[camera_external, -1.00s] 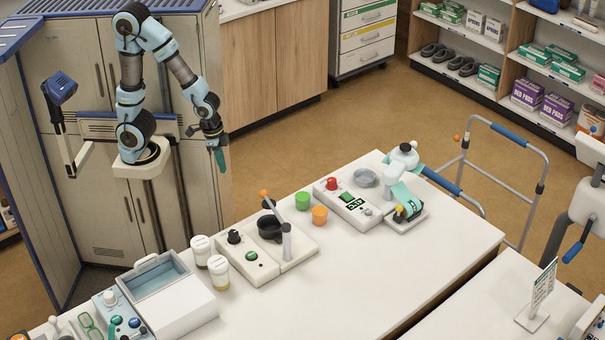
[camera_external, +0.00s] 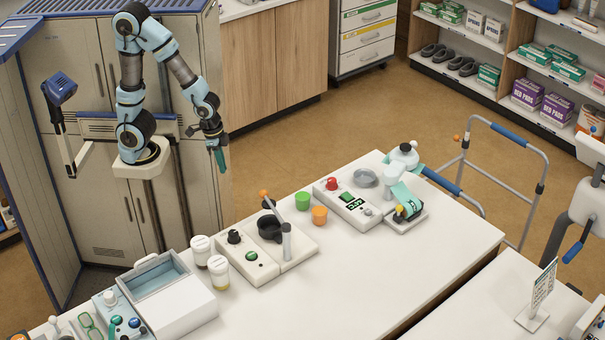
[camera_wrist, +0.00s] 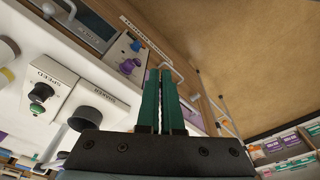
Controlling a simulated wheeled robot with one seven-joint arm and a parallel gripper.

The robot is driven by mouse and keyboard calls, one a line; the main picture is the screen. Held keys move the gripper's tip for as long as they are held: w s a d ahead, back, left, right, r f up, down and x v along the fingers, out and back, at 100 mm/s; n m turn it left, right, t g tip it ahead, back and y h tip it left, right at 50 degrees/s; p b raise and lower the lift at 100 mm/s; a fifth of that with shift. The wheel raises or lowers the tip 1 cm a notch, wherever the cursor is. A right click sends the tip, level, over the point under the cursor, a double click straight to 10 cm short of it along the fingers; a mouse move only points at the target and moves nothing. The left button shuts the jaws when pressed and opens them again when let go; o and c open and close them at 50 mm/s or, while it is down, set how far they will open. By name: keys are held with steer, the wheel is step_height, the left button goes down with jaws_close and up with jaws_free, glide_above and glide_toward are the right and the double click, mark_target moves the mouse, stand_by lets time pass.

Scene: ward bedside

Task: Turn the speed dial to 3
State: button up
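The speed dial (camera_external: 234,237) is a black knob on the left part of a white device (camera_external: 300,248) on the table, behind a green button (camera_external: 252,256). In the wrist view the dial (camera_wrist: 43,92) shows at the left, next to the printed word SPEED. Its number marks are too small to read in either view. My gripper (camera_external: 220,160) hangs in the air beyond the table's far edge, well away from the dial. In the wrist view its green fingers (camera_wrist: 160,72) lie close together with nothing held between them.
The table's front middle is clear.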

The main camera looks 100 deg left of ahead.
mark_target(233, 233)
steer(key=o, duration=0.6)
steer(key=w+d+r+n, duration=0.1)
steer(key=w+d, duration=0.1)
steer(key=d, duration=0.1)
steer(key=w+d+r+n, duration=0.1)
steer(key=w+d, duration=0.1)
steer(key=d, duration=0.2)
steer(key=w+d+r+n, duration=0.1)
steer(key=w+d, duration=0.1)
steer(key=d, duration=0.1)
steer(key=shift+w+d+r+g+p, duration=0.1)
steer(key=shift+w+d+g+p, duration=0.2)
steer(key=shift+d+p, duration=0.1)
steer(key=o, duration=0.4)
steer(key=d+r+n, duration=0.1)
steer(key=d, duration=0.4)
steer(key=w+d+r+n, duration=0.1)
steer(key=d, duration=0.4)
steer(key=d+r+n+g, duration=0.1)
steer(key=d+n, duration=0.1)
steer(key=d, duration=0.3)
steer(key=shift+w+r, duration=0.15)
steer(key=shift+w, duration=0.1)
step_height(233, 233, down, 11)
steer(key=p, duration=0.2)
steer(key=shift+r+p, duration=0.15)
steer(key=shift+p, duration=0.25)
jaws_close()
